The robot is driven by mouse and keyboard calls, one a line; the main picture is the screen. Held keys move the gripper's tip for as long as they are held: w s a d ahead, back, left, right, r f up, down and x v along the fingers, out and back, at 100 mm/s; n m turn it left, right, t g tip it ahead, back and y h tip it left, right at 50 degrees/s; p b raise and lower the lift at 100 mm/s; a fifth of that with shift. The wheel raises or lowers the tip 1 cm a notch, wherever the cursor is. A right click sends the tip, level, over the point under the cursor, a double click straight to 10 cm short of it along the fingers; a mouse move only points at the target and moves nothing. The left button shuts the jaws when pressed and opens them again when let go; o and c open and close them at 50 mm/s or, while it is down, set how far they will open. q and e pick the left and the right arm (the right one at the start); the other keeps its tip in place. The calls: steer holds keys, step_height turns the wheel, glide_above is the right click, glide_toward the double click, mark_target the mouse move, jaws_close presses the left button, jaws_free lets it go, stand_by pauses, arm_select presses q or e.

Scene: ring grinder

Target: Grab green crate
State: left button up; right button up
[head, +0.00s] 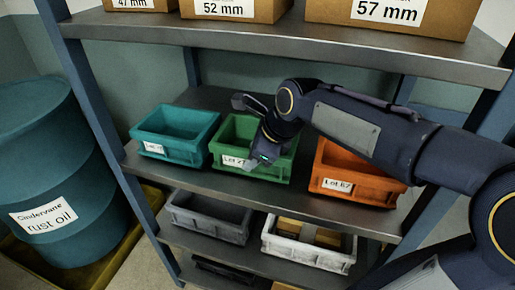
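The green crate (284,168) stands on the middle shelf, between a teal crate and an orange crate. Its front label is partly covered and begins "Lot". My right arm reaches in from the right, and my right gripper (262,153) is over the front wall of the green crate, hiding part of its front and inside. The fingertips are too small and dark to tell whether they are open or shut, or whether they touch the wall. My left gripper is not in view.
The teal crate (170,135) is close on the left, and the orange crate (355,188) stands to the right beneath my forearm. Cardboard boxes (390,18) sit on the upper shelf (300,42). Grey (208,220) and white (305,250) crates are below. A blue drum (60,160) stands left.

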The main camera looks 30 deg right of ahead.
steer(key=shift+f, duration=0.25)
steer(key=shift+c, duration=0.2)
jaws_close()
stand_by(0.3)
steer(key=shift+r, duration=0.1)
